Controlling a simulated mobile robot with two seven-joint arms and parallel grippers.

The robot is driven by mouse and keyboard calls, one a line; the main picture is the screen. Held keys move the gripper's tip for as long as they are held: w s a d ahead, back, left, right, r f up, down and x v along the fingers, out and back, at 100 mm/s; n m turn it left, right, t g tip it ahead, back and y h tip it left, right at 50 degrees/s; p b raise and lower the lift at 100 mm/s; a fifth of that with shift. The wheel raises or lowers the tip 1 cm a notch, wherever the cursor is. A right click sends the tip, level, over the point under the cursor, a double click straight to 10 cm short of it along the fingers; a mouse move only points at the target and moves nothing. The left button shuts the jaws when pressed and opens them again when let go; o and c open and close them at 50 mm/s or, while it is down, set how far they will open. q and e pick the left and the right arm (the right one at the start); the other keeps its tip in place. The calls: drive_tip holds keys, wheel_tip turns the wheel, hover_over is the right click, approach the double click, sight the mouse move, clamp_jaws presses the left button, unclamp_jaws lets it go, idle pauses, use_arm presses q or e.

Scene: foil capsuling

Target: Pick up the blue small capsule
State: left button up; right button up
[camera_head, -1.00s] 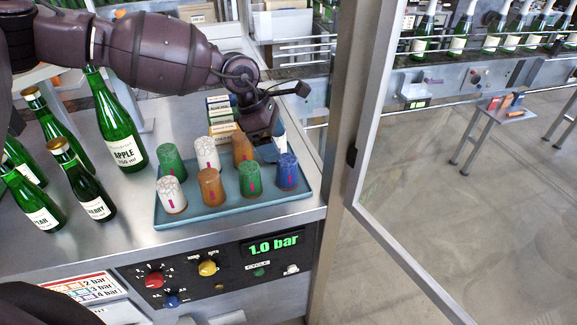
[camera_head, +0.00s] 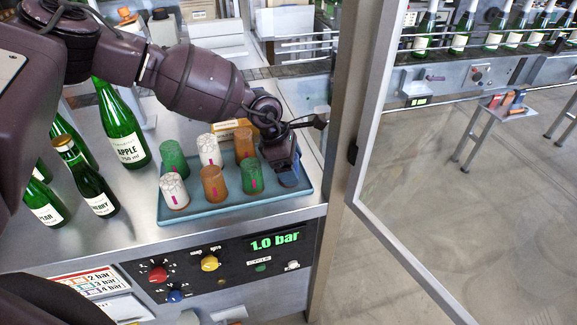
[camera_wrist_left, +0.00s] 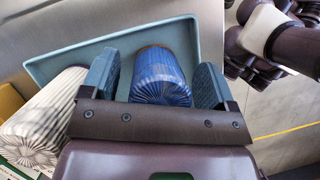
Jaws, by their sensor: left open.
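The small blue capsule (camera_wrist_left: 158,76) lies between the two open fingers of my left gripper (camera_wrist_left: 162,82) in the left wrist view, with a gap showing on the right side. In the head view, the blue capsule (camera_head: 290,182) stands at the right end of the blue tray (camera_head: 225,209), mostly hidden behind my left gripper (camera_head: 286,172). A white capsule (camera_wrist_left: 42,120) shows at the left in the wrist view. My right gripper is not in view.
Green (camera_head: 252,176), orange (camera_head: 213,183) and white (camera_head: 173,190) capsules stand close by in the tray, with more behind. Green bottles (camera_head: 122,125) stand to the left. A metal door frame (camera_head: 350,110) rises just right of the tray.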

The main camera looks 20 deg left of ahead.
use_arm(q)
drive_tip(key=c, duration=0.7)
drive_tip(key=shift+c, duration=0.2)
